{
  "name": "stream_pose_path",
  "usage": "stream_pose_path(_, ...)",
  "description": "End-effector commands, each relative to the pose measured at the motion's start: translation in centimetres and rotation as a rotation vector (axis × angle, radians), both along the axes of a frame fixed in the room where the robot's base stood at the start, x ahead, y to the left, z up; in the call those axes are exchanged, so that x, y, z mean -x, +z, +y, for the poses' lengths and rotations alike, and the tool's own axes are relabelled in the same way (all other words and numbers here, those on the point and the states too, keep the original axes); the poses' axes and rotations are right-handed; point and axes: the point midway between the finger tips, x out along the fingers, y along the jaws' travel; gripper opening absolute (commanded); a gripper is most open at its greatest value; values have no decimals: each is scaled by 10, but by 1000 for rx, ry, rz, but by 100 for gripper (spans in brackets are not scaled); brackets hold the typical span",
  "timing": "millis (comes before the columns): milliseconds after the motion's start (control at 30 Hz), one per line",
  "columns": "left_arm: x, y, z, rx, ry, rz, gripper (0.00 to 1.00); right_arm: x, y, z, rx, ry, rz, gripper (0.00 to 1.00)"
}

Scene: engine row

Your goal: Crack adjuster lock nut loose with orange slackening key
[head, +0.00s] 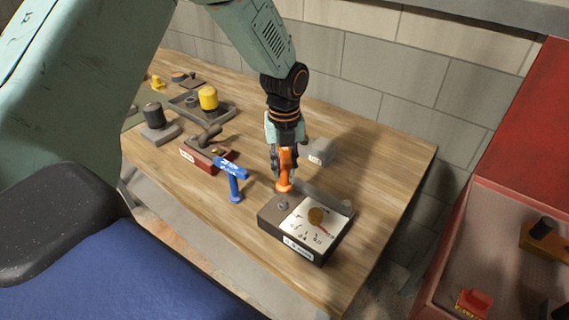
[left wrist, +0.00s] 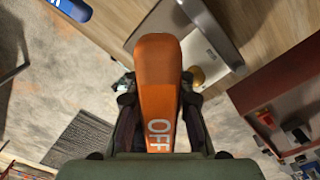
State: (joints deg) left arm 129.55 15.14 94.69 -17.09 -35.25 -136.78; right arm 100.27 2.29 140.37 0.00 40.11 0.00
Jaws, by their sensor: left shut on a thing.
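My left gripper (head: 284,163) is shut on the orange key (head: 285,184), which hangs below the jaws with its lower end down. In the left wrist view the key (left wrist: 157,75) shows the word OFF and sits between the fingers. The dark adjuster box (head: 268,213) has a white dial face, a brass knob and a pointer. A small grey nut (head: 283,204) sits on its top left part, just in front of the orange key. I cannot tell whether the key touches the box. My right gripper is not in view.
The wooden table (head: 385,165) is clear to the right of the box. A grey block (head: 320,151) stands behind it. A red block (head: 200,160), a yellow-capped part (head: 208,98) and other parts stand at left. A red cabinet (head: 500,190) stands at right.

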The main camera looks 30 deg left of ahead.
Motion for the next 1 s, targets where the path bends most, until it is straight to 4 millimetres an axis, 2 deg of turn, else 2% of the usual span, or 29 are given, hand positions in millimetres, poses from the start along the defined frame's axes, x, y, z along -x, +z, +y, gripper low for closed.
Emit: stream_pose_path(1000, 0, -56, -1, 0, 0, -1, 0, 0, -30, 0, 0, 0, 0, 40)
